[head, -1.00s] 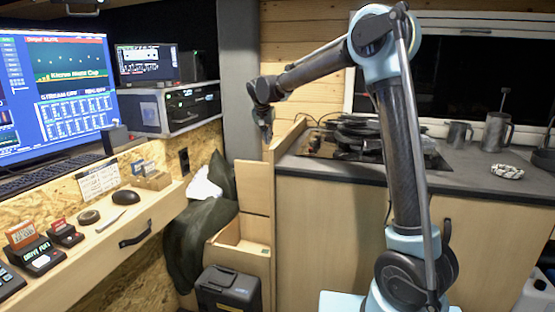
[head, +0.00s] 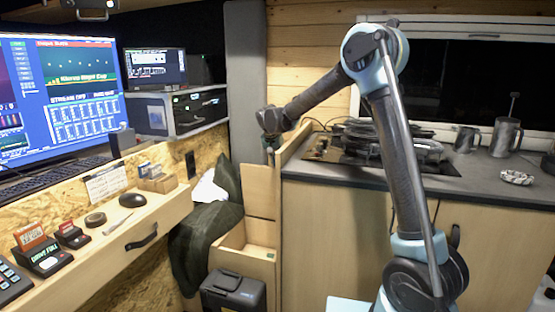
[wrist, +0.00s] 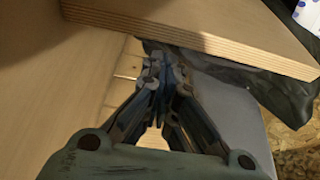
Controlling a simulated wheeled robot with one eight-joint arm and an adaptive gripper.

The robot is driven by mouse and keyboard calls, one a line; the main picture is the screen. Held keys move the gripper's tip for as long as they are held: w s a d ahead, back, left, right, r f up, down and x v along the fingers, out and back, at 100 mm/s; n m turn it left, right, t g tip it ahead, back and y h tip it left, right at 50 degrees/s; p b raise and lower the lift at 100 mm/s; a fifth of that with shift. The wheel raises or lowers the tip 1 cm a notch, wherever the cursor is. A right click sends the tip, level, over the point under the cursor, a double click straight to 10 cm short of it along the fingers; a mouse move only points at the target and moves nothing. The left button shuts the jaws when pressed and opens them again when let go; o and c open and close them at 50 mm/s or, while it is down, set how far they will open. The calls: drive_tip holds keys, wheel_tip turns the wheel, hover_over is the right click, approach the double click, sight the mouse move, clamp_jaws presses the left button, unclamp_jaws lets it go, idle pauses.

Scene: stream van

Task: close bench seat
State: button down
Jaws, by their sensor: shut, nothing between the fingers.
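The bench seat (head: 268,262) is a pale plywood box in the middle of the head view, with an open compartment showing. A plywood panel (head: 261,190), seemingly its raised lid, stands upright above the opening. My gripper (head: 270,151) is at the top of this panel, shut and empty. In the wrist view, my gripper (wrist: 165,75) has its fingertips together beside a thick plywood board (wrist: 200,22) with a layered edge. I cannot tell whether the fingers touch the wood.
Dark green fabric (head: 205,235) lies left of the bench, with a black case (head: 233,290) in front. The desk (head: 110,245) with monitors runs along the left. A kitchen counter (head: 460,183) with a hob (head: 350,150) and metal mugs stands at the right.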

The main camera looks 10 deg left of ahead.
drive_tip(key=shift+s, duration=0.7)
